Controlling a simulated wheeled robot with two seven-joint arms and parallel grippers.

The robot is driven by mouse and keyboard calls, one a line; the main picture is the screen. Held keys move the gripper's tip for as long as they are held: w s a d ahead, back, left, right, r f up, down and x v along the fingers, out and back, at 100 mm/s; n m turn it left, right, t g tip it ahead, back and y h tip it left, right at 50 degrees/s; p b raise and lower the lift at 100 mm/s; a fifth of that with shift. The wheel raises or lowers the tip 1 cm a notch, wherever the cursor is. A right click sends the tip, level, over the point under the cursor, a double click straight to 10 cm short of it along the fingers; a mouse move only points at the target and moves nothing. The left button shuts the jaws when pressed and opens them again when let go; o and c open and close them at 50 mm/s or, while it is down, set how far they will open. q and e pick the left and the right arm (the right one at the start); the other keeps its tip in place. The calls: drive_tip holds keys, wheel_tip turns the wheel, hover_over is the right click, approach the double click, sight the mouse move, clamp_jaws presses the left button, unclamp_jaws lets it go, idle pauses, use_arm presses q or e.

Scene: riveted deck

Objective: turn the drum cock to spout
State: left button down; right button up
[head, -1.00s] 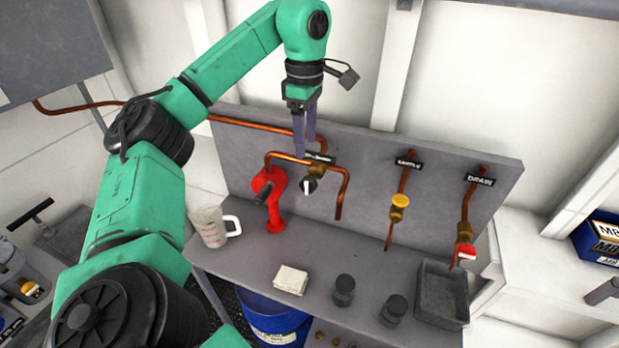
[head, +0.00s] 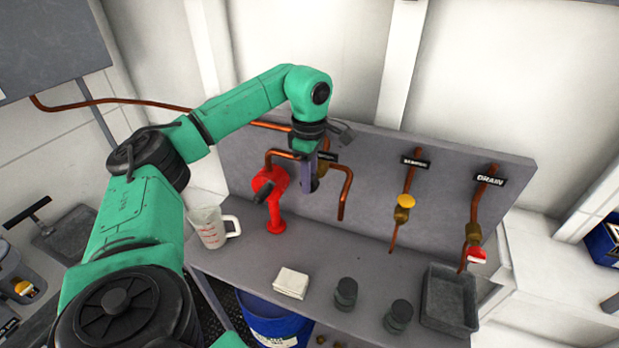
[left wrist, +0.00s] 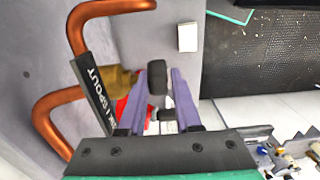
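The drum cock has a brass body (left wrist: 122,82) and a black handle (left wrist: 157,77). It sits on the grey panel below a black label (left wrist: 95,97) that reads SPOUT at one end. In the head view my left gripper (head: 308,180) points down in front of the cock and hides most of it. In the left wrist view its two purple fingers (left wrist: 159,85) stand apart on either side of the black handle. A narrow gap seems to show beside the handle, so I cannot see a firm grip. My right gripper is not in view.
A red hand pump (head: 270,195) stands just left of the cock, with copper pipes (head: 345,190) around it. Yellow (head: 406,201) and red (head: 477,256) valves are to the right.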

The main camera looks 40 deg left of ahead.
use_arm(q)
drive_tip(key=shift+a+f+t+h+b, duration=0.15)
drive_tip(key=shift+f+t+h+b, duration=0.15)
drive_tip(key=shift+h+b, duration=0.75)
drive_tip(key=t+h+b, duration=0.1)
drive_tip(key=h+b, duration=0.1)
drive_tip(key=b, duration=0.2)
drive_tip(key=t+h+b, duration=0.1)
drive_tip(key=h+b, duration=0.1)
drive_tip(key=b, duration=0.2)
drive_tip(key=a+f+h+b, duration=0.1)
drive_tip(key=h+b, duration=0.2)
drive_tip(key=b, duration=0.1)
drive_tip(key=shift+s+t, duration=0.15)
drive_tip(key=shift+t, duration=0.25)
drive_tip(key=t+h+b, duration=0.1)
drive_tip(key=h+b, duration=0.2)
drive_tip(key=b, duration=0.3)
drive_tip(key=t+h+b, duration=0.1)
drive_tip(key=h+b, duration=0.3)
drive_tip(key=b, duration=0.3)
drive_tip(key=shift+s+a+f+b, duration=0.15)
drive_tip(key=shift+f+b, duration=0.05)
drive_tip(key=shift+b, duration=0.1)
drive_tip(key=shift+r+t+h+b, duration=0.3)
drive_tip(key=shift+h+b, duration=0.25)
drive_tip(key=shift+b, duration=0.35)
drive_tip(key=c, duration=0.8)
unclamp_jaws()
drive_tip(key=shift+o, duration=1)
